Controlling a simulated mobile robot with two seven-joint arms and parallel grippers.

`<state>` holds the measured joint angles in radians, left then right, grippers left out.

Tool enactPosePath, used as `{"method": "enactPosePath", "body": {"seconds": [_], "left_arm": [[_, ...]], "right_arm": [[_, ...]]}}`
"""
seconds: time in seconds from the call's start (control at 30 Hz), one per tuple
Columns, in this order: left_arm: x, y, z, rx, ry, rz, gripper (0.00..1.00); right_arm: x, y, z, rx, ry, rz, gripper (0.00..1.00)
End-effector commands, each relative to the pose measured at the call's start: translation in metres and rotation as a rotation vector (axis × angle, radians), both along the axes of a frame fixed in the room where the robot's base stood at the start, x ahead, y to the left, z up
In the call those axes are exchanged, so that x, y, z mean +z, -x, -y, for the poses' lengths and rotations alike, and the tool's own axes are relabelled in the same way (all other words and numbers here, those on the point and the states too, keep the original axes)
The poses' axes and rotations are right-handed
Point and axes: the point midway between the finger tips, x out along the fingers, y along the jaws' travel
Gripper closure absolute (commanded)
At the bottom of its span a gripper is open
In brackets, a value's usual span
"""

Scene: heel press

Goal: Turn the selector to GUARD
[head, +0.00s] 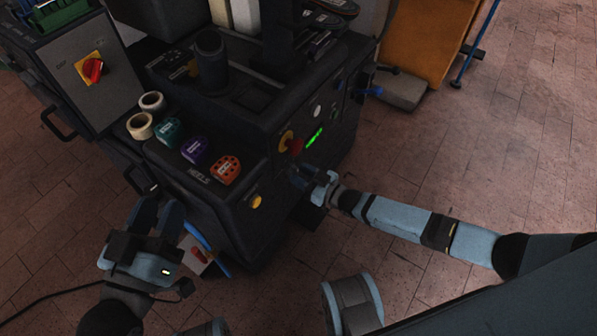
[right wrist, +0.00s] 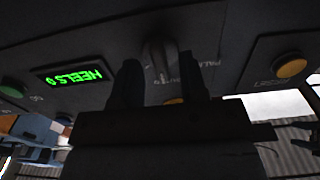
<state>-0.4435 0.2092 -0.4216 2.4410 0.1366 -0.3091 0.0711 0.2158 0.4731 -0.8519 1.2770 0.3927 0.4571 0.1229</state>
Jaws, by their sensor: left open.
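The selector (right wrist: 158,62) is a grey lever knob on the dark front panel of the press, seen in the right wrist view. Small lettering beside it is only partly readable, and I cannot tell which position it points to. My right gripper (head: 313,182) is at the front of the press in the head view. In the right wrist view its two dark fingers are apart, with the knob showing between their tips; I cannot tell whether they touch it. My left gripper (head: 161,216) is open and empty, low at the left, clear of the press.
The press (head: 225,225) carries a green display (head: 315,137) reading HEELS, a red stop button (head: 294,146) on yellow and a yellow button (head: 257,201). Coloured heel blocks (head: 226,170) and tape rolls (head: 140,126) lie on its top.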

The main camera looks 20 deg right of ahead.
Motion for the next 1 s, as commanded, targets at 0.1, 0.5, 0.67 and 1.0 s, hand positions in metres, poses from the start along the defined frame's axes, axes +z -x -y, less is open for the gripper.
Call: {"method": "enactPosePath", "body": {"seconds": [0.1, 0.5, 0.67, 1.0], "left_arm": [[0.013, 0.001, -0.001, 0.013, 0.018, 0.032, 0.57], [0.038, 0.003, -0.005, 0.041, 0.049, 0.104, 0.57], [0.031, 0.001, -0.007, 0.049, 0.027, 0.073, 0.57], [0.028, 0.001, -0.007, 0.049, 0.02, 0.064, 0.57]], "right_arm": [[0.002, 0.02, 0.015, 0.0, 0.003, -0.005, 0.61], [0.001, 0.086, 0.067, 0.0, 0.002, -0.002, 0.61], [0.0, 0.097, 0.075, 0.0, 0.002, -0.002, 0.61], [0.0, 0.1, 0.077, 0.0, 0.001, -0.002, 0.61]]}}
